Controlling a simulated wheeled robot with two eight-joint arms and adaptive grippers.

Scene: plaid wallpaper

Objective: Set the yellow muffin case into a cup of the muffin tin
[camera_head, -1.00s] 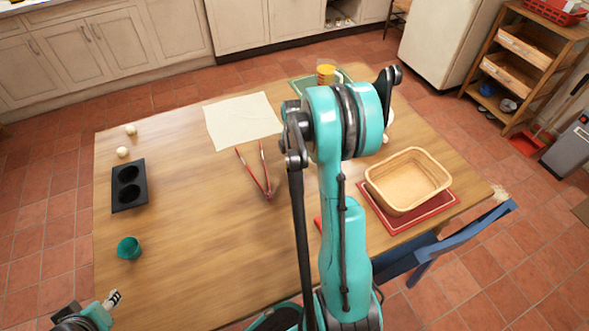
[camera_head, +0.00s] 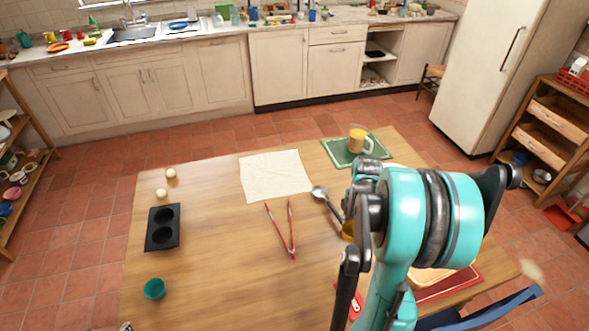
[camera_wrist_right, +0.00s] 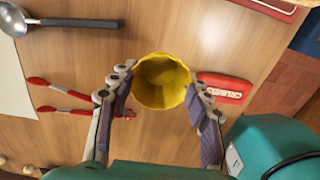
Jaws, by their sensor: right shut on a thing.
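The yellow muffin case (camera_wrist_right: 162,82) sits between the fingers of my right gripper (camera_wrist_right: 160,88) in the right wrist view. The fingers are shut on it, and its open top faces the camera. In the head view only a sliver of the yellow case (camera_head: 347,230) shows beside my right arm, which hides most of that gripper. The black muffin tin (camera_head: 150,243) has two round cups, both empty, and lies on the left of the table, well left of the case. Only a small tip of my left gripper (camera_head: 125,327) shows at the bottom edge.
Red tongs (camera_head: 291,232) and a metal ladle (camera_head: 320,192) lie between the case and tin. A teal cup (camera_head: 154,289) stands in front of the tin; two pale balls (camera_head: 161,193) lie behind it. A white cloth (camera_head: 275,177) and green mat (camera_head: 334,150) lie farther back.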

